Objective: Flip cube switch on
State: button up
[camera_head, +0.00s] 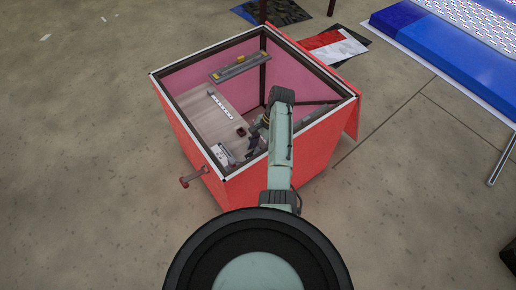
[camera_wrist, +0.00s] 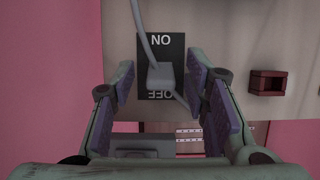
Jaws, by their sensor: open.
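The grey cube switch (camera_wrist: 160,75) shows in the wrist view in front of a dark plate (camera_wrist: 160,42). The plate carries upside-down lettering, ON at the top of the picture and OFF at the bottom; the cube sits nearer the OFF lettering. A grey cord or rod runs from the cube to the top of the picture. My gripper (camera_wrist: 160,84) is open, with one purple-padded finger on each side of the cube. Gaps show between the pads and the cube. In the head view my arm reaches into the open-topped red box (camera_head: 290,160), and the switch cannot be made out.
A small dark red box (camera_wrist: 267,83) lies right of the gripper in the wrist view. A white strip (camera_head: 221,106) lies on the box's wooden floor (camera_head: 205,125). The box rim and pink walls closely surround my arm.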

jog(key=shift+c, duration=0.2)
grip_shut()
dwell(0.4)
